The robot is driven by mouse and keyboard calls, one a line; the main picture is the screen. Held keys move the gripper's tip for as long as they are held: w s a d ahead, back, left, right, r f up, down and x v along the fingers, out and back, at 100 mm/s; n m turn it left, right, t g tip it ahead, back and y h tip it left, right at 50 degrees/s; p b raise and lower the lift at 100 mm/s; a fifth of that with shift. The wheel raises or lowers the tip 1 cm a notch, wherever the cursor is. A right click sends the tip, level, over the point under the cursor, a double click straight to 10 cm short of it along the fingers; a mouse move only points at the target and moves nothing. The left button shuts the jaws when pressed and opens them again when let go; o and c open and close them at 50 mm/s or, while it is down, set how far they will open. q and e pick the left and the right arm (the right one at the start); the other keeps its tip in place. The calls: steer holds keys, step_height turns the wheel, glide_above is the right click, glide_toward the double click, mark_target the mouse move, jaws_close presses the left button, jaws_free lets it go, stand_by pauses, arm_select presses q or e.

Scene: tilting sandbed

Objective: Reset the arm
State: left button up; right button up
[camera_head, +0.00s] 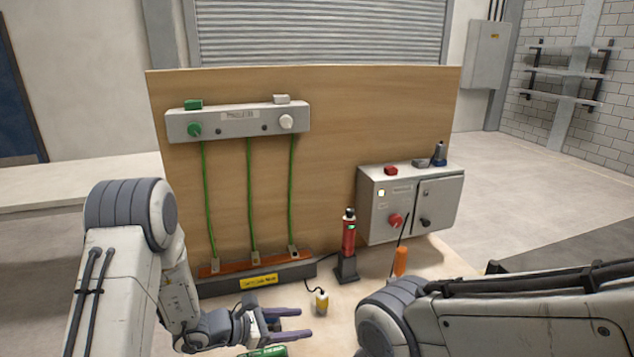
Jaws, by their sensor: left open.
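My left gripper (284,324) is low in the middle of the head view, its two fingers apart and pointing right. I see nothing between the fingers. It is above the table, left of a small yellow object (321,302) and near a green object (263,352) cut by the bottom edge. My left arm (130,240) comes in from the left with its elbow raised. My right arm (480,318) crosses the lower right, and its gripper is outside the view.
A wooden panel (330,120) stands behind, with a grey bar (237,122) and green cords (250,190) down to a base (258,282). A red device (348,235) stands upright in a dark holder. A control box (377,200) and an orange-handled tool (400,262) are to the right.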

arm_select(q)
steer(key=s+a+r+m+g+y, duration=0.2)
steer(key=s+m+g+y, duration=0.4)
steer(key=s+m, duration=0.65)
steer(key=s+a+r+m+t+y, duration=0.2)
steer(key=a+r+m+y, duration=0.3)
steer(key=a+m, duration=0.5)
steer(key=s+d+r+m+g, duration=0.1)
steer(key=s+d+r+m, duration=0.1)
steer(key=s+d, duration=0.4)
steer(key=s+d+r+m+g, duration=0.1)
steer(key=s+d+r+m, duration=0.2)
steer(key=s+d+m, duration=0.2)
steer(key=s+d, duration=0.2)
steer(key=shift+s+r, duration=0.15)
steer(key=shift+s, duration=0.15)
steer(key=shift+d, duration=0.1)
